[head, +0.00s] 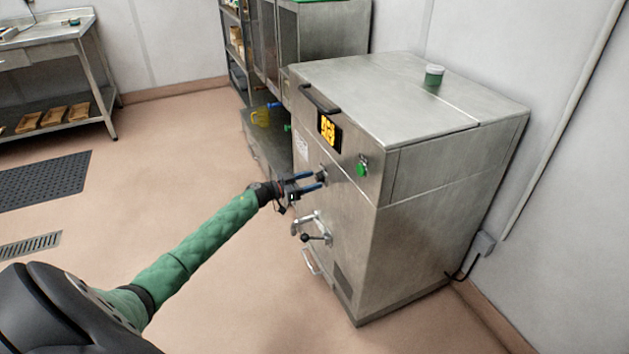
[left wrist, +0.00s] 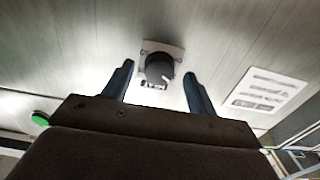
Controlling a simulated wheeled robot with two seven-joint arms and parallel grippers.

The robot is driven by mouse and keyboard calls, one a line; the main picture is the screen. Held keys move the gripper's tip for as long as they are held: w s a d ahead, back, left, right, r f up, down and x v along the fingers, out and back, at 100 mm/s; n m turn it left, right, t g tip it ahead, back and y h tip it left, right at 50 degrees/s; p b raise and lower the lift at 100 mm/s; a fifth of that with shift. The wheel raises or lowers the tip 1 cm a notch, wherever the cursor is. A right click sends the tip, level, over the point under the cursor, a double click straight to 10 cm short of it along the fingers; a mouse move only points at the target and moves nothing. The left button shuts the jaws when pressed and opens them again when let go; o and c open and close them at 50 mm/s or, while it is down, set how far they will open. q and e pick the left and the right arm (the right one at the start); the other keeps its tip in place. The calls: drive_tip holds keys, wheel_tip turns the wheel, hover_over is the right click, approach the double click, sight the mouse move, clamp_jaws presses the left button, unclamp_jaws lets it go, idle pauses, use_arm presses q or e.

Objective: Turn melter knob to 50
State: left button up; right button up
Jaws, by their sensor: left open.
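The melter (head: 345,235) is a steel cabinet with an orange lit display (head: 329,132) on its front; I cannot read the number surely. The dark round knob (left wrist: 159,68) with a pale pointer mark sits on a small plate on the front panel. In the head view the knob (head: 321,172) shows small, just ahead of my left fingertips. My left gripper (head: 318,181) is open in front of the panel. In the left wrist view its two blue fingers (left wrist: 159,82) stand either side of the knob, with gaps; contact is not visible. My right gripper is not in view.
A green button (head: 362,166) is right of the knob, and a tap with a black ball lever (head: 310,237) below it. The floor (head: 215,290) in front is clear.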

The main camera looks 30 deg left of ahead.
use_arm(q)
drive_tip(key=shift+x, duration=0.9)
drive_tip(key=c, duration=1)
